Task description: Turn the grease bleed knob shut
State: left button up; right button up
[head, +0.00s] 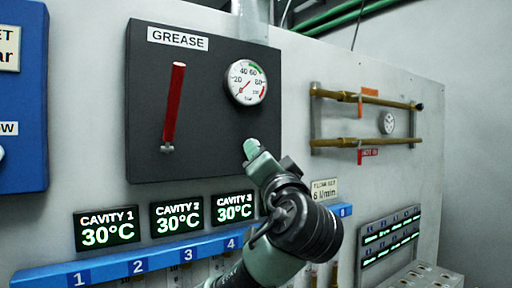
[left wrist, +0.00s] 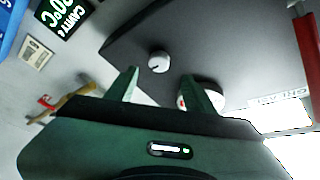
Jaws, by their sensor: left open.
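The grease panel (head: 150,100) is a dark box on the wall with a GREASE label. In the left wrist view a small round white knob (left wrist: 158,62) with a dark mark sits on the dark panel face. In the head view my gripper and wrist seem to hide the knob. My left gripper (head: 252,150) is at the panel's lower right, below the gauge. In the left wrist view the left gripper (left wrist: 159,73) is open, its two green fingers apart, with the knob showing between and beyond their tips. I cannot see contact. My right gripper is not in view.
A round pressure gauge (head: 246,82) sits just above the gripper, and a red lever (head: 174,105) is at the panel's left. Brass pipes (head: 360,97) are on the right. CAVITY displays (head: 178,217) and a blue numbered rail (head: 110,272) lie below.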

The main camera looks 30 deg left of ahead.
pick_arm(q)
jog(key=p+x, duration=0.3)
jog(key=x, duration=0.4)
jog(key=shift+w+a+p, duration=0.2)
jog(key=shift+a+p, duration=0.05)
jog(key=shift+p, duration=0.1)
